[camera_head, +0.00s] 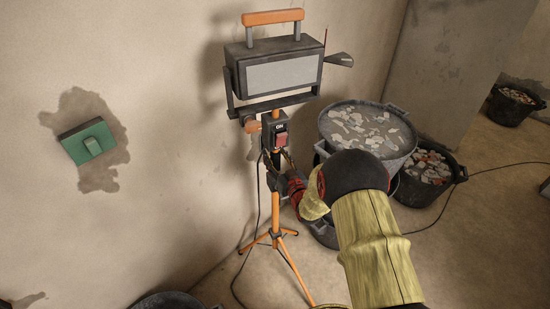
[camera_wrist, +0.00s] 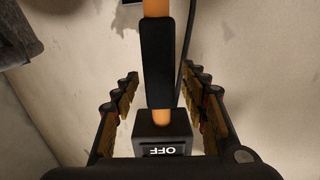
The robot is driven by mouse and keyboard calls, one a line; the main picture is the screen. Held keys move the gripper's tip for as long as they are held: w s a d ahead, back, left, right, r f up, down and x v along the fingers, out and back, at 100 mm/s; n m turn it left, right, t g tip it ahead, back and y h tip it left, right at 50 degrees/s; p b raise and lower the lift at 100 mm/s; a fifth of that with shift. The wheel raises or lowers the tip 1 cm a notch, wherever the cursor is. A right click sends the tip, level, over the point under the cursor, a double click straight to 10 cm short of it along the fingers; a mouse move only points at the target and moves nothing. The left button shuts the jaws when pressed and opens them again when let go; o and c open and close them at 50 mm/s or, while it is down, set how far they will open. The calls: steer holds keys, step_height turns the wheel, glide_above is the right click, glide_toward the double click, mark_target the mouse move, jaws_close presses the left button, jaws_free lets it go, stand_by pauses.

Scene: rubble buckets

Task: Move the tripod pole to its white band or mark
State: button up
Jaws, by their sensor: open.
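The tripod pole is orange and upright, with its lower part (camera_head: 276,215) above spread orange legs in the head view. In the wrist view the pole (camera_wrist: 157,8) runs down from the top edge into a black sleeve (camera_wrist: 157,60). My gripper (camera_head: 278,165) is at the pole, just below the switch box (camera_head: 275,130) with its red switch. In the wrist view my open fingers (camera_wrist: 160,100) stand on either side of the sleeve with gaps; a black box (camera_wrist: 163,130) reading "OFF" shows below. I make out no white band or mark.
A work lamp (camera_head: 278,73) with an orange handle tops the tripod, close to the wall. Buckets of rubble (camera_head: 330,120) stand right of it. A black cable (camera_head: 440,205) lies on the floor. A green float (camera_head: 88,143) is on the wall at left.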

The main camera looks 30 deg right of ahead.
steer(key=shift+w, duration=0.35)
steer(key=shift+c, duration=0.4)
jaws_close()
steer(key=shift+r, duration=0.1)
stand_by(0.3)
